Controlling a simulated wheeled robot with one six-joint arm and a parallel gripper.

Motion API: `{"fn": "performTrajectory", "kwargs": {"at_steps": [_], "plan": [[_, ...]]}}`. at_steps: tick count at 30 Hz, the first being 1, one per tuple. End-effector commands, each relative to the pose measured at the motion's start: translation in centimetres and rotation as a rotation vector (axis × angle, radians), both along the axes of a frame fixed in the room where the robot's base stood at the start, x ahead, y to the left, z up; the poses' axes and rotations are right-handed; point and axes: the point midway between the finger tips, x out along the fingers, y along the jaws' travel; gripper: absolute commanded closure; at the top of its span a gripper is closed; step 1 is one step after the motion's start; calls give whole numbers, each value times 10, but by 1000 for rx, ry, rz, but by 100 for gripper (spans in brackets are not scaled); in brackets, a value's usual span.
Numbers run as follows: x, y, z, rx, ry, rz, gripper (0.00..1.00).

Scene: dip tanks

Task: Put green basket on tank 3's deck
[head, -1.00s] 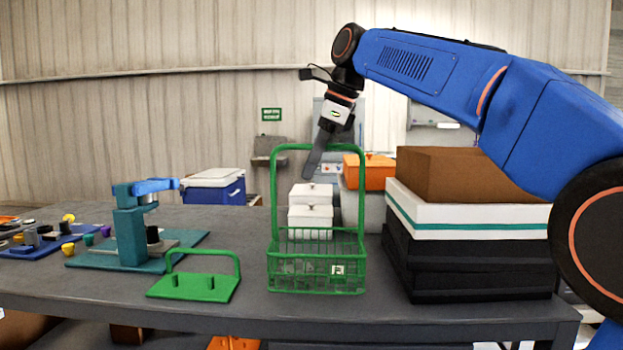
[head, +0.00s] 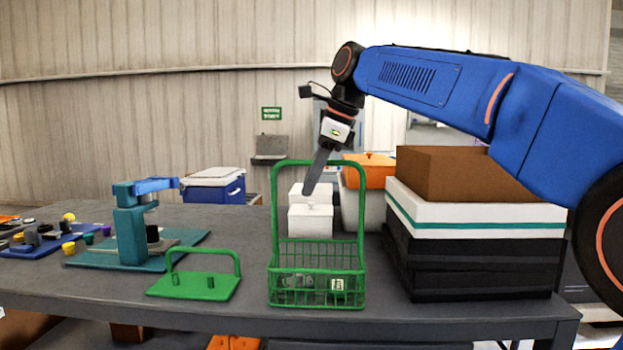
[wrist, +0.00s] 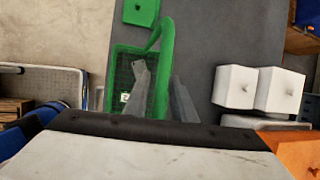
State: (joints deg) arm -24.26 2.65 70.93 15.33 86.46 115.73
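My gripper (head: 309,190) comes down from the back at the top of the handle. In the wrist view, the gripper fingers (wrist: 160,90) lie either side of the handle, and the basket (wrist: 122,75) is below them.
A green plate with a handle (head: 195,287) lies left of the basket, and a teal stand (head: 131,235) is beyond it. White lidded boxes (head: 310,222) stand behind. A tall stack with a brown box (head: 460,175) and black crates (head: 470,265) stands close on the right.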

Motion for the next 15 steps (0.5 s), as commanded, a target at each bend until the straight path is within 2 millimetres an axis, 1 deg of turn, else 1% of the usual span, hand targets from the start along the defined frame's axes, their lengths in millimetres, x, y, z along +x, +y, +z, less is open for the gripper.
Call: {"fn": "performTrajectory", "kwargs": {"at_steps": [10,13,15], "plan": [[0,0,1,0,0,0,71],[-1,-2,7,0,0,0,71],[-2,-5,15,1,-2,-1,71]]}}
